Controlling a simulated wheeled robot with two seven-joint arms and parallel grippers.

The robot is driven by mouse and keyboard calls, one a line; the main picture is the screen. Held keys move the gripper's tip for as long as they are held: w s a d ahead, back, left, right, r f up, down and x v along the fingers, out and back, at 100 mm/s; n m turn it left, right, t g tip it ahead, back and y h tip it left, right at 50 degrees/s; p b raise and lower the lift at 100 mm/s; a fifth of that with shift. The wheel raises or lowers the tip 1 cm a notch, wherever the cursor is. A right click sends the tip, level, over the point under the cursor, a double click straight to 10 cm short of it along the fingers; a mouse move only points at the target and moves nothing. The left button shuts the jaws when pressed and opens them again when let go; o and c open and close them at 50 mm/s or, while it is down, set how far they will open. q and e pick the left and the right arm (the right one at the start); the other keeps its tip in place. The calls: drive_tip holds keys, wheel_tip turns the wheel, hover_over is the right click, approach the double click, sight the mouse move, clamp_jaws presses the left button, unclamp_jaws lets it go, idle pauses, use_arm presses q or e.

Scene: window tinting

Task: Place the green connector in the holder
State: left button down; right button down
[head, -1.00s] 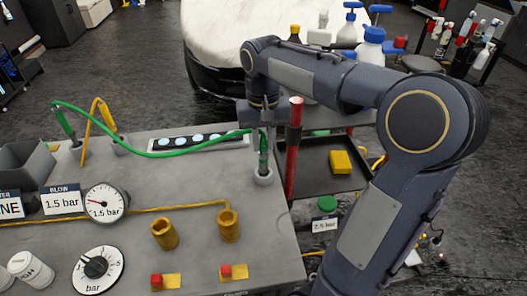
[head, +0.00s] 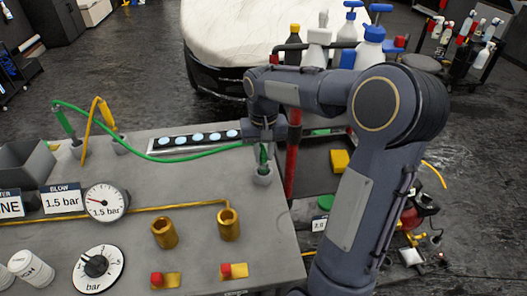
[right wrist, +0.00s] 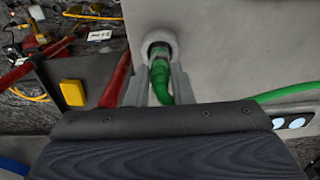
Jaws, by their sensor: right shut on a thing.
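The green connector (head: 263,157) is upright at the right side of the grey bench, with its lower end in the mouth of a small round grey holder (head: 263,178). How deep it sits cannot be told. My right gripper (head: 264,143) is shut on the connector from above, just over the holder. In the right wrist view the green connector (right wrist: 160,80) runs between the fingers of my right gripper (right wrist: 160,90) into the round opening of the holder (right wrist: 159,39). A green hose leads left from it. My left gripper is not in view.
A red post (head: 292,165) rises close right of the holder. Brass fittings (head: 229,225), a gauge (head: 105,202) and a dial (head: 97,268) are nearer the front.

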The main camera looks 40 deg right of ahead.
drive_tip(key=c, duration=1.3)
unclamp_jaws()
drive_tip(key=shift+f, duration=0.1)
wheel_tip(320, 180, up, 8)
drive_tip(key=shift+a+f, duration=0.1)
drive_tip(key=shift+f, duration=0.05)
drive_tip(key=s+a+f+n+t+y, duration=0.1)
drive_tip(key=s+a+t, duration=0.1)
drive_tip(key=s+a, duration=0.3)
drive_tip(key=s+a+f+n+t+y, duration=0.1)
drive_tip(key=s+a+f, duration=0.1)
drive_tip(key=s+a, duration=0.3)
drive_tip(key=s+a+f+n+t+y, duration=0.1)
drive_tip(key=s+a+f+n+t, duration=0.1)
drive_tip(key=s+a, duration=0.3)
drive_tip(key=shift+s+a+f+t+y, duration=0.1)
drive_tip(key=shift+s+f+t+y, duration=0.1)
drive_tip(key=shift+s, duration=0.9)
drive_tip(key=shift+s+a+f+t+y, duration=0.1)
drive_tip(key=shift+s+y, duration=0.1)
drive_tip(key=shift+s, duration=0.9)
